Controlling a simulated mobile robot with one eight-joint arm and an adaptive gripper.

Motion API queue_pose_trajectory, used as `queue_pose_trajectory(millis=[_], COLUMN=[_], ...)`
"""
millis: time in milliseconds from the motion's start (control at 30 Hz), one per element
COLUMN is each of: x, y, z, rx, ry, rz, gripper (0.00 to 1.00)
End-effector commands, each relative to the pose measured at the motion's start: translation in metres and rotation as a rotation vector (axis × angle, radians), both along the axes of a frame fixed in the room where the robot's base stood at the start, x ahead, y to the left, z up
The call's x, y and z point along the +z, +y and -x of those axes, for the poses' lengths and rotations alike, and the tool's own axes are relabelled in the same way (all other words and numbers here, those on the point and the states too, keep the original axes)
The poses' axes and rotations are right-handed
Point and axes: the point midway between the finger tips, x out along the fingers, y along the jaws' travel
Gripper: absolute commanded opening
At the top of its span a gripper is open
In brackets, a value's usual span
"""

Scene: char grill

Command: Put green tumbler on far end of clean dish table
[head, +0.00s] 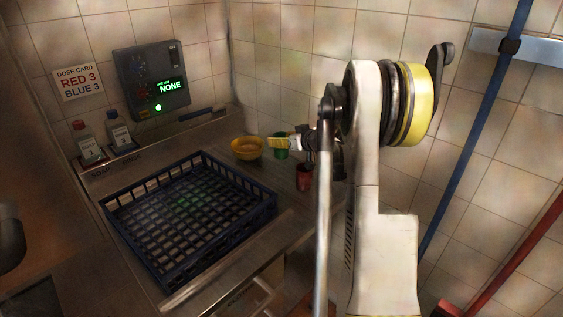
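The green tumbler (281,153) stands on the steel table at the back, against the tiled wall. My gripper (282,142) reaches in from the right. Its yellow and white end overlaps the tumbler's upper part in the head view and hides some of it. I cannot tell whether the fingers touch the tumbler or are open or shut. The steel table (262,244) runs along the wall; my arm hides its right part, and I cannot make out which end is the clean side.
A yellow bowl (247,155) stands just left of the tumbler, and a red cup (304,180) stands nearer and to the right. An empty-looking blue rack (150,187) fills the left. Two bottles (89,149) and a control box (143,84) are behind it.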

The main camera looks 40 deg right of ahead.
Motion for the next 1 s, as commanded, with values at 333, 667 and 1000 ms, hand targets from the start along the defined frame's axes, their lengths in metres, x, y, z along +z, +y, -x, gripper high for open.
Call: queue_pose_trajectory(millis=[333, 667, 1000], x=[-0.056, -0.078, -0.081], y=[-0.001, 0.0, 0.0], z=[0.0, 0.0, 0.001], rx=[0.0, 0.0, 0.0], ry=[0.0, 0.0, 0.0], rz=[0.0, 0.0, 0.0], gripper=[0.15, 0.15, 0.67])
